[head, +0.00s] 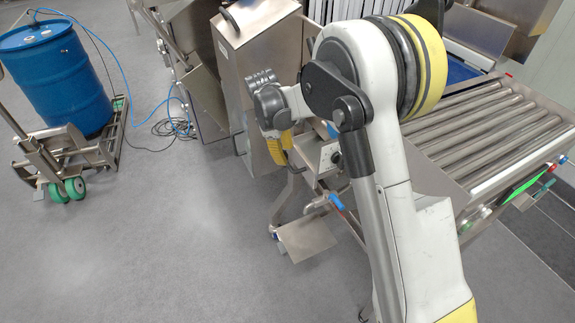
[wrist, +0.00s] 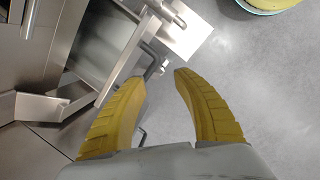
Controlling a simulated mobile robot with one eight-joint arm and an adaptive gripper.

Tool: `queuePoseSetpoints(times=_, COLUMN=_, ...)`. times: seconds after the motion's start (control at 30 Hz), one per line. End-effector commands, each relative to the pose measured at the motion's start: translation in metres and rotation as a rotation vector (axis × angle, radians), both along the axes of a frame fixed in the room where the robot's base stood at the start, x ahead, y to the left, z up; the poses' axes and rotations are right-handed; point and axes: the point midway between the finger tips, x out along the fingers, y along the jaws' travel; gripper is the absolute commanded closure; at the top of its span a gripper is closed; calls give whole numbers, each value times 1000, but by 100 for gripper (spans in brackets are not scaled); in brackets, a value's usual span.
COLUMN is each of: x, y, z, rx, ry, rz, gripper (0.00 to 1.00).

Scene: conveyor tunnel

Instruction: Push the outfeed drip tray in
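A flat, bare steel plate that looks like the outfeed drip tray (head: 308,238) sticks out low beside the machine frame, left of my arm in the head view. What seems to be the same plate shows bright at the top of the wrist view (wrist: 192,42), beyond my fingertips. My gripper (head: 280,150) hangs beside the steel housing, above and left of the plate in the head view. In the wrist view its yellow fingers (wrist: 160,78) are apart with nothing between them. No contact with the plate shows. My arm hides part of the frame behind the plate.
A roller conveyor (head: 490,125) stands at the right. A steel housing (head: 262,65) rises close behind my gripper. A valve with a blue handle (head: 337,202) sits just above the plate. A blue drum (head: 55,75) stands on a trolley at far left.

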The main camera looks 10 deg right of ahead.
Motion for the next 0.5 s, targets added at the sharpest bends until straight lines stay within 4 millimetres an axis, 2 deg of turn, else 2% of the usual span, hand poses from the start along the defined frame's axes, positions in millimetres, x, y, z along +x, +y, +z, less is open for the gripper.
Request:
queuePoseSetpoints(times=0.1, x=21, y=3, z=4, rx=31, ry=-69, rz=-338, gripper=64)
queuePoseSetpoints(times=0.23, x=35, y=4, z=11, rx=55, ry=-123, rz=-621, gripper=64)
queuePoseSetpoints(times=0.37, x=42, y=4, z=14, rx=66, ry=-151, rz=-769, gripper=64)
queuePoseSetpoints(times=0.5, x=44, y=3, z=4, rx=69, ry=-157, rz=-806, gripper=64)
